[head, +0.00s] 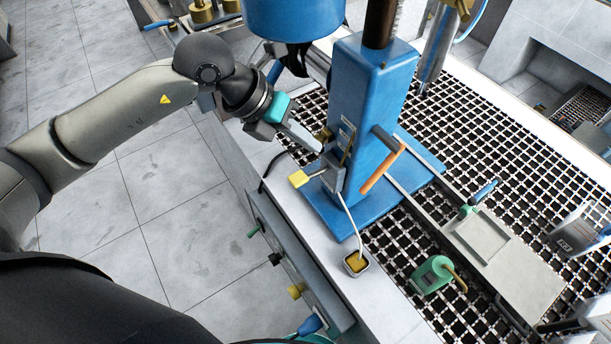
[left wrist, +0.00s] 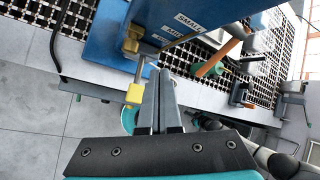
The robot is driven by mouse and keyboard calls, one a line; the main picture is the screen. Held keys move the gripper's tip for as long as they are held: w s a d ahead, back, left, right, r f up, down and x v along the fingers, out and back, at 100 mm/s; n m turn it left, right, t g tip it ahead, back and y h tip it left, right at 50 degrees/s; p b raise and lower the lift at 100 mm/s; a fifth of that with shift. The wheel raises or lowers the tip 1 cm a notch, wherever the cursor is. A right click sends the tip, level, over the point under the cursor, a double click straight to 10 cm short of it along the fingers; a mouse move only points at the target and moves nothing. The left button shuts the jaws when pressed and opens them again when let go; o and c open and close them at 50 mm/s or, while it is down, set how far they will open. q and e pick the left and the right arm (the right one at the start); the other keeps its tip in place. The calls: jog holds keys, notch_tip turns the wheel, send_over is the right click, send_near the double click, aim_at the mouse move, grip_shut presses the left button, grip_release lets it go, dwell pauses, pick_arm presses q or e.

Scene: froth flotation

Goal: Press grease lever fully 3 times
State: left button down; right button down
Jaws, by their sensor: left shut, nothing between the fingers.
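The grease lever is a short rod with a yellow block-shaped grip (head: 300,178), sticking out to the left from a grey dispenser (head: 334,176) on the blue column. The yellow grip (left wrist: 135,94) also shows in the left wrist view, just left of my fingers. My left gripper (head: 314,147) is shut and empty, its tips close above the lever beside the dispenser. I cannot tell whether the fingers touch the lever. A pale spout runs down from the dispenser to a small cup (head: 348,266) with yellow content. My right gripper is out of view.
The blue column (head: 369,120) carries an orange-handled lever (head: 382,168) to the right. Labels sit on the column's face in the left wrist view. Grey floor lies open at left.

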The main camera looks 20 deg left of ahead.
aim_at(304, 175)
pick_arm(q)
jog(key=shift+s+a+f+b, duration=0.2)
jog(key=shift+f+b, duration=0.6)
jog(key=shift+f, duration=0.4)
jog(key=shift+s+a+f+b, duration=0.1)
jog(key=shift+s+f+b, duration=0.05)
jog(key=shift+f+b, duration=0.85)
jog(key=shift+f, duration=0.1)
jog(key=shift+f, duration=0.4)
jog(key=shift+s+a+f+b, duration=0.1)
jog(key=shift+s+f+b, duration=0.05)
jog(key=shift+f+b, duration=0.55)
jog(key=shift+s+a+f+b, duration=0.1)
jog(key=shift+s+f+b, duration=0.05)
jog(key=shift+f+b, duration=0.55)
dwell(1.2)
jog(key=shift+r, duration=0.1)
dwell(0.4)
jog(key=shift+w+d+r+p, duration=0.15)
jog(key=shift+r+p, duration=0.45)
jog(key=shift+r, duration=0.3)
jog(key=shift+w+d+r+p, duration=0.1)
jog(key=shift+r+p, duration=0.5)
jog(key=shift+r, duration=0.25)
